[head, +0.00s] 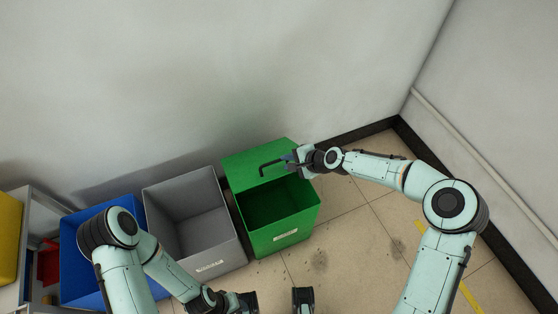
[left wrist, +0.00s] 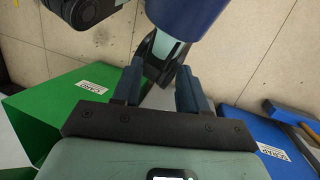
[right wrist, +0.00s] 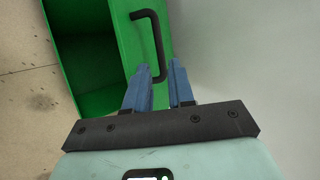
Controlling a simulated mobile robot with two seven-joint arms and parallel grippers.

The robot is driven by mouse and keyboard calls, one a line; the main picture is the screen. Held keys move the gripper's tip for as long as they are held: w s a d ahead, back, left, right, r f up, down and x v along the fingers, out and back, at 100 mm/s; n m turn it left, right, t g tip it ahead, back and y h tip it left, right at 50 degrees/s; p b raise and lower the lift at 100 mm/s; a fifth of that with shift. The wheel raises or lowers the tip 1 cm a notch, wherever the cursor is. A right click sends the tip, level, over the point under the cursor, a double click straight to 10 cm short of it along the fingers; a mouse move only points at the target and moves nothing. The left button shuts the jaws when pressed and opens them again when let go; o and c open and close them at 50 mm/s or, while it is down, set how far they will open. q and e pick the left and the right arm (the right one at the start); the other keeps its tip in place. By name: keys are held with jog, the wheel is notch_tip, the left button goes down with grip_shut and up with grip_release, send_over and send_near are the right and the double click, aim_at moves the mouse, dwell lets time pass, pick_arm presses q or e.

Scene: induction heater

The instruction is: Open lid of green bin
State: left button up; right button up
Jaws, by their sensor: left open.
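The green bin (head: 280,238) stands at the right end of a row of bins. Its lid (head: 240,164) is raised, tilted back toward the wall, and the dark inside shows. A black bar handle (head: 268,162) is on the lid; it also shows in the right wrist view (right wrist: 156,40). My right gripper (head: 290,160) is at the right end of the handle. In the right wrist view the handle's near end lies between my right fingertips (right wrist: 158,70); firm contact cannot be told. My left gripper (left wrist: 157,85) is open and empty, low in front of the bins.
A grey bin (head: 210,268) stands directly left of the green one, and a blue bin (head: 80,262) beyond it. A shelf with a yellow thing (head: 8,235) is at far left. Walls close in behind and right. Floor (head: 345,240) right of the green bin is clear.

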jog(key=v, duration=0.5)
jog(key=shift+c, duration=0.3)
